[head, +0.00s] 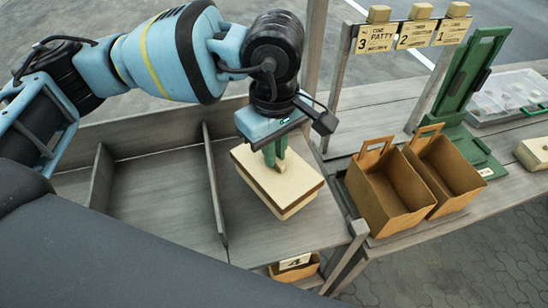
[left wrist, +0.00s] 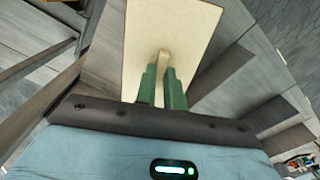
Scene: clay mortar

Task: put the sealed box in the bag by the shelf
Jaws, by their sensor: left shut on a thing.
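The sealed box (head: 292,186) is cream-topped with brown sides, in the middle of the head view. My left gripper (head: 275,155) is above it, its green fingers shut on a small knob on the lid. The left wrist view also shows the box (left wrist: 185,25), with the fingers (left wrist: 162,75) around the knob. The box is over the right compartment of a grey wooden bench; I cannot tell whether it touches the surface. Two open brown bags with handles, a left one (head: 369,205) and a right one (head: 424,185), stand side by side on the right counter. My right gripper is not in view.
A rack with numbered cards (head: 376,38) stands behind the bags. A green press (head: 470,75) and a clear lidded tray (head: 510,95) are at the right. Another brown container (head: 293,273) with a "4" card sits low in front. Dividers (head: 214,190) split the bench.

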